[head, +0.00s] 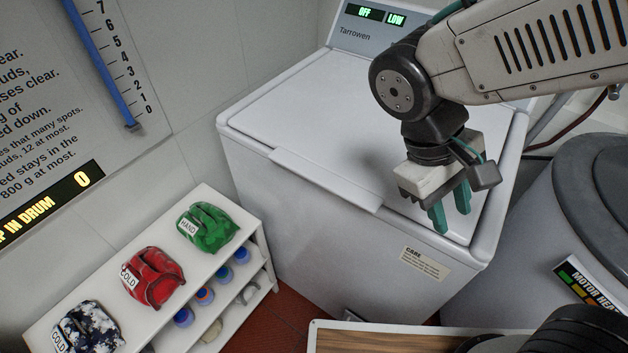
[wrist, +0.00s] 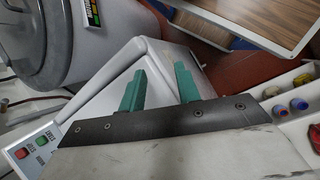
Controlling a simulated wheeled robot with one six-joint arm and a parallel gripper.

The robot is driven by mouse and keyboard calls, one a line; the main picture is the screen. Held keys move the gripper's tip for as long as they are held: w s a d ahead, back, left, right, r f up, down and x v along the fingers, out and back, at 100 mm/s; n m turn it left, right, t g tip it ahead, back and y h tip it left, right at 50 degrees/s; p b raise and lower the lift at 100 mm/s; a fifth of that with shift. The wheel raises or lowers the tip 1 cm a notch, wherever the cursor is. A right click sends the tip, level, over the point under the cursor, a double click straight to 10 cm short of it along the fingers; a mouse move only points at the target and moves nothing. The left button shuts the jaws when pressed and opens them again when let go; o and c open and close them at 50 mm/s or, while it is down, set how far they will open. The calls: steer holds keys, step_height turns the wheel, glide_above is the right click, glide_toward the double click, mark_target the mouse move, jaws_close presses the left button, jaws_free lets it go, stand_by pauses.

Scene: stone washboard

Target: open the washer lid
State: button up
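The white washer (head: 300,215) stands in the middle of the head view. Its lid (head: 320,115) lies flat and closed on top. A raised lip (head: 325,180) runs along part of the lid's front edge. My gripper (head: 451,215) points down over the lid's front right corner, right of the lip. Its two green fingers are apart with nothing between them. In the wrist view the fingers (wrist: 160,90) are also apart, with the white washer top behind them. I cannot tell how high the fingertips are above the lid or whether they touch it.
A white shelf (head: 185,270) at lower left carries several labelled cloth bundles, with colored-capped items below. A large grey drum (head: 590,200) stands close on the right. A wood-topped surface (head: 375,340) is at the bottom. The washer's panel (head: 375,22) reads OFF and LOW.

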steer(key=w+a+f+n+t+h, duration=0.3)
steer(key=a+f+n+t+h, duration=0.35)
steer(key=a, duration=0.55)
steer(key=m+t+y, duration=0.2)
steer(key=t+y, duration=0.1)
steer(key=t, duration=0.8)
glide_toward(314, 182)
steer(key=x, duration=0.2)
steer(key=shift+n, duration=0.25)
steer(key=x, duration=0.7)
steer(key=shift+w+d, duration=0.15)
jaws_close()
